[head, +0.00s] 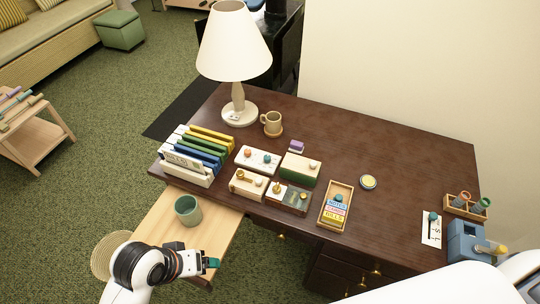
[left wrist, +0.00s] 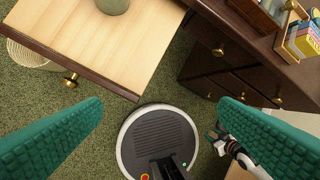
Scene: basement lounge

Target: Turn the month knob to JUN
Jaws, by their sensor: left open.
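My left gripper (head: 211,263) is open and empty, in front of the desk and below these devices. Its teal fingers (left wrist: 160,105) are wide apart. My right gripper (left wrist: 217,138) shows small; its jaws are unclear.
A pull-out board (head: 215,232) with a green cup (head: 188,210) juts from the desk (head: 400,215) near my left arm. A book rack (head: 190,172), lamp (head: 236,55), mug (head: 271,123) and labelled block tray (head: 335,204) surround the devices. Desk space is free at the back right.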

